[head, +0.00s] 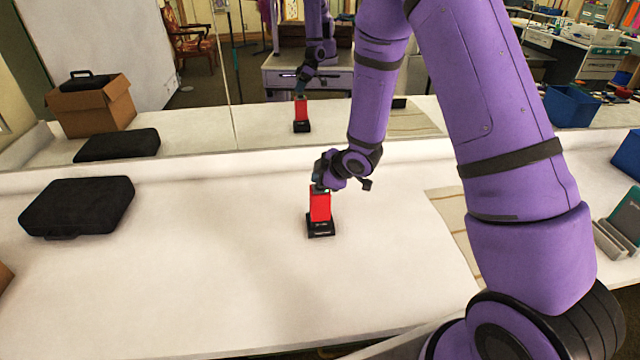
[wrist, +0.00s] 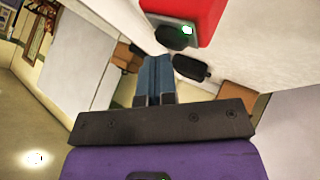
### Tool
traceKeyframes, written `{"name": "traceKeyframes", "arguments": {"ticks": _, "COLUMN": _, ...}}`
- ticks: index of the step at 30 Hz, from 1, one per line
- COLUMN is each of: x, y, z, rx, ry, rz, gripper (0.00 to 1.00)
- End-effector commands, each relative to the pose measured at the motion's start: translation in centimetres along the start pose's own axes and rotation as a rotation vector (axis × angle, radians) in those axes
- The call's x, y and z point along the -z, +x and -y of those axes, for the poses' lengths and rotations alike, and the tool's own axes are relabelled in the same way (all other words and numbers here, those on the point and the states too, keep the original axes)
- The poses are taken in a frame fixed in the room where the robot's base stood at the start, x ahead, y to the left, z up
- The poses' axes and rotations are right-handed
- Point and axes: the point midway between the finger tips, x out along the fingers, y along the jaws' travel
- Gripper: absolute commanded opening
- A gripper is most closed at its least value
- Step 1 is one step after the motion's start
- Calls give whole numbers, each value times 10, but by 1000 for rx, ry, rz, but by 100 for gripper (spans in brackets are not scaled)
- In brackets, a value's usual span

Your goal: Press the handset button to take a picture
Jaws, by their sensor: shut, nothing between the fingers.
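The handset (head: 320,205) is a red upright block in a black base (head: 320,229) on the white counter. In the wrist view the red handset (wrist: 202,16) is at the top edge, with a grey end bearing a dark oval (wrist: 172,38), which looks like the button, and a small bright green light. My gripper (head: 319,187) is at the handset's top, pointing down. In the wrist view the blue-grey fingers (wrist: 155,62) are together, with nothing between them, just beside the dark oval. I cannot tell whether they touch it. The button is hidden in the head view.
A black case (head: 78,207) lies on the counter at left. A mirror behind the counter reflects the handset, the case, my arm and a cardboard box (head: 95,108). A striped cloth or board (head: 455,220) lies right of the handset. The counter's front middle is clear.

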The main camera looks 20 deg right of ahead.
Motion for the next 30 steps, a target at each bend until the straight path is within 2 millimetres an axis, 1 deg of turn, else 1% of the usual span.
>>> {"name": "traceKeyframes", "arguments": {"ticks": 12, "x": 7, "y": -11, "z": -8, "rx": 0, "ry": 1, "rz": 0, "gripper": 0}}
{"name": "traceKeyframes", "arguments": {"ticks": 23, "x": 9, "y": -12, "z": -9, "rx": 0, "ry": 0, "rz": 0, "gripper": 0}}
{"name": "traceKeyframes", "arguments": {"ticks": 30, "x": 19, "y": -26, "z": -19, "rx": -2, "ry": 0, "rz": -2, "gripper": 0}}
